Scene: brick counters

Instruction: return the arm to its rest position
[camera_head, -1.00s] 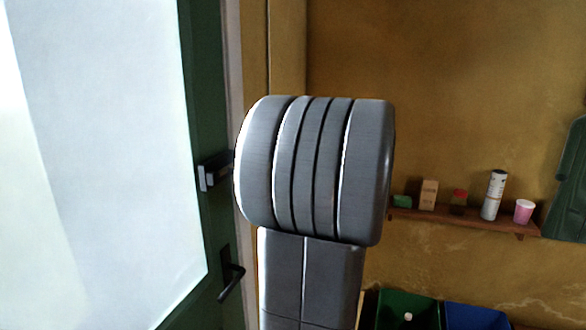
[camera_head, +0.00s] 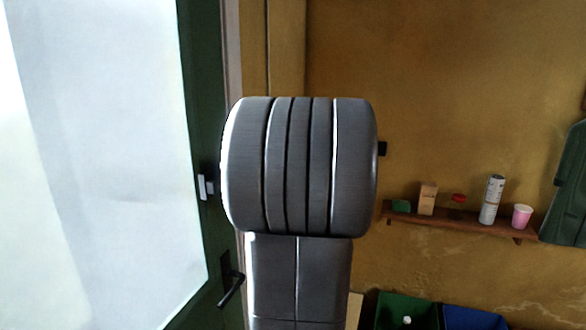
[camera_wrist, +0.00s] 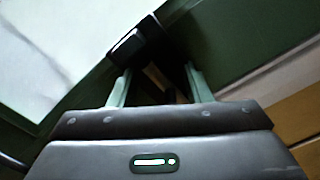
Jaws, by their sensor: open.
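My gripper (camera_wrist: 158,72) shows in the wrist view with its two pale green fingers apart. A dark cylindrical fitting with a shiny end (camera_wrist: 134,40) lies just beyond the fingertips, against a dark green frame. I cannot tell whether the fingers touch it. Nothing is visibly held. In the head view my thick grey arm stands upright in the middle and hides the gripper.
At left is a green-framed door (camera_head: 203,80) with a bright pane, a black handle (camera_head: 231,288) and a small pale fitting (camera_head: 203,187). A wooden shelf (camera_head: 460,220) with small items hangs at right. Green (camera_head: 385,312) and blue (camera_head: 480,316) bins stand below.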

